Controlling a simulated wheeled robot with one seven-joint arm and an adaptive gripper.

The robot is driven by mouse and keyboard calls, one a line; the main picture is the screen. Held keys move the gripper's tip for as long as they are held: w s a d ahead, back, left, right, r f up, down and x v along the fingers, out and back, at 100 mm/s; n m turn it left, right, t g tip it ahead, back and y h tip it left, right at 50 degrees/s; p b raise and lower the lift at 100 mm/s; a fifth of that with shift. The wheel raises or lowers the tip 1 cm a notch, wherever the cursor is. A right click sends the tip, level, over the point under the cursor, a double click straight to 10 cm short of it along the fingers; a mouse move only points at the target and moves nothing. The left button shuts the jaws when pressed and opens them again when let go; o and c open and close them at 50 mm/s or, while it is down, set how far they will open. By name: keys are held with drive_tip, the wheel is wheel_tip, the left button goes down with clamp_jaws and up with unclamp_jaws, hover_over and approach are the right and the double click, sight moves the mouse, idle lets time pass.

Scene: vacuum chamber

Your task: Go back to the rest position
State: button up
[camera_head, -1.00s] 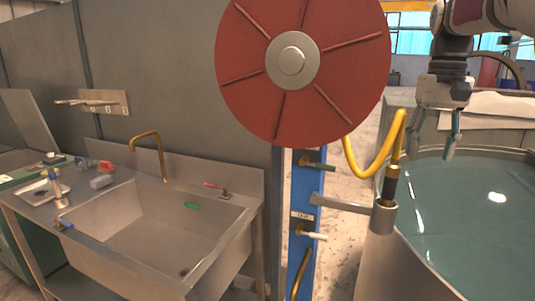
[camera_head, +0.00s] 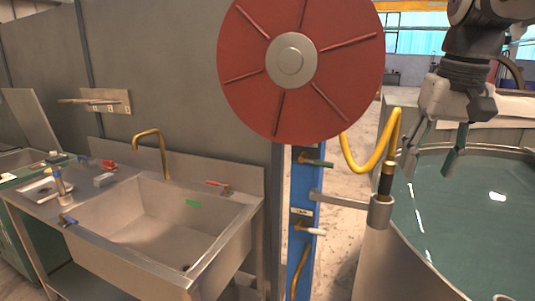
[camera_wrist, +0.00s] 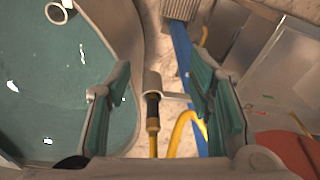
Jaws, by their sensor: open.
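My gripper (camera_head: 436,160) hangs from the arm at the upper right of the head view, fingers pointing down above the near left rim of the round water tank (camera_head: 465,215). In the wrist view my gripper (camera_wrist: 160,105) is open with nothing between its fingers. Below and between them, apart from them, the black and brass nozzle (camera_wrist: 153,112) of the yellow hose shows. In the head view this nozzle (camera_head: 386,182) sits upright in a grey holder (camera_head: 380,212) beside the tank.
A large red hose reel (camera_head: 300,65) is mounted left of my gripper, above a blue post (camera_head: 302,225) with valves. A steel sink (camera_head: 165,225) with a brass tap (camera_head: 160,150) stands at the left. The yellow hose (camera_head: 372,160) loops between reel and nozzle.

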drive_tip(key=s+a+f+t, duration=0.1)
drive_tip(key=s+a+f, duration=0.1)
drive_tip(key=s, duration=0.3)
drive_tip(key=s+a+f+n+t, duration=0.1)
drive_tip(key=s+a+f, duration=0.2)
drive_tip(key=s, duration=0.3)
drive_tip(key=s+a+f+n+t, duration=0.1)
drive_tip(key=s+a+f, duration=0.2)
drive_tip(key=s+f, duration=0.2)
drive_tip(key=shift+s+a+t, duration=0.15)
drive_tip(key=shift+s+t, duration=0.1)
drive_tip(key=shift+t, duration=0.15)
drive_tip(key=shift+f, duration=0.1)
